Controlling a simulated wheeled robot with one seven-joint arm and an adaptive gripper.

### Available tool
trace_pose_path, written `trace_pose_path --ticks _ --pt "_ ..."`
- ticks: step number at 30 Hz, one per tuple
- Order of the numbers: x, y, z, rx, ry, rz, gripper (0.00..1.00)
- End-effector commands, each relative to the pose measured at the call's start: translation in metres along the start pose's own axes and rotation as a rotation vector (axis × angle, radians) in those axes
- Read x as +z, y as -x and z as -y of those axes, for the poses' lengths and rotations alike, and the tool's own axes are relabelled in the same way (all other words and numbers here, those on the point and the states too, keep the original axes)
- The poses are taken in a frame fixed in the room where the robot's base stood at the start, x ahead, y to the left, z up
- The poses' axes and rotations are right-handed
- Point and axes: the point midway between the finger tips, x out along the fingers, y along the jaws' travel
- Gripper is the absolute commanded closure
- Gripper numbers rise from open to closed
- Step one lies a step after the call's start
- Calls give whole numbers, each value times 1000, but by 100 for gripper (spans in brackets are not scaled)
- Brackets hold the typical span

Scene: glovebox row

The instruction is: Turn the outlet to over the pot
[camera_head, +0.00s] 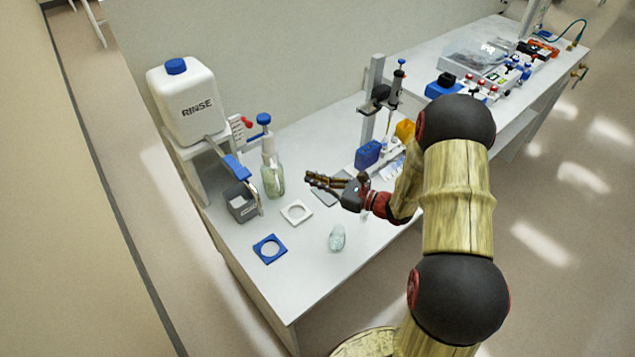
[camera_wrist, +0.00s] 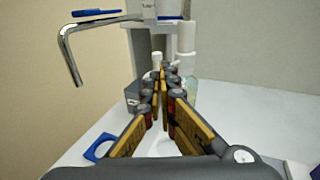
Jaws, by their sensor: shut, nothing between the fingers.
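The outlet is a bent chrome spout (camera_head: 254,190) under the white rinse bottle, with a blue lever (camera_head: 236,167) on top. In the wrist view the spout (camera_wrist: 68,40) reaches left and its end hangs down at the upper left. The grey square open container (camera_head: 241,206), which looks like the pot, stands on the bench below. In the wrist view the spout's end appears left of this container (camera_wrist: 131,98), not above it. My gripper (camera_head: 310,180) is shut and empty, right of the spout and apart from it; its fingers (camera_wrist: 162,82) point towards the bottle stand.
The rinse bottle (camera_head: 186,104) stands on a raised support. A glass bottle with a blue top (camera_head: 272,172) stands between spout and gripper. A blue square frame (camera_head: 270,249), a white ring plate (camera_head: 296,211) and a clear greenish item (camera_head: 337,238) lie on the bench. A pipette stand (camera_head: 373,95) is behind.

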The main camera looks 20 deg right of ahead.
Motion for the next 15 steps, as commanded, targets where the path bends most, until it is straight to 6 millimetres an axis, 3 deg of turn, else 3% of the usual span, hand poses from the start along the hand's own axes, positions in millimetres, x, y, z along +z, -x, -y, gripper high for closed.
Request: trace_pose_path --ticks 6,15 --pt "-2 -46 -2 5 2 0 100" --pt "-1 -88 -1 3 2 0 100"
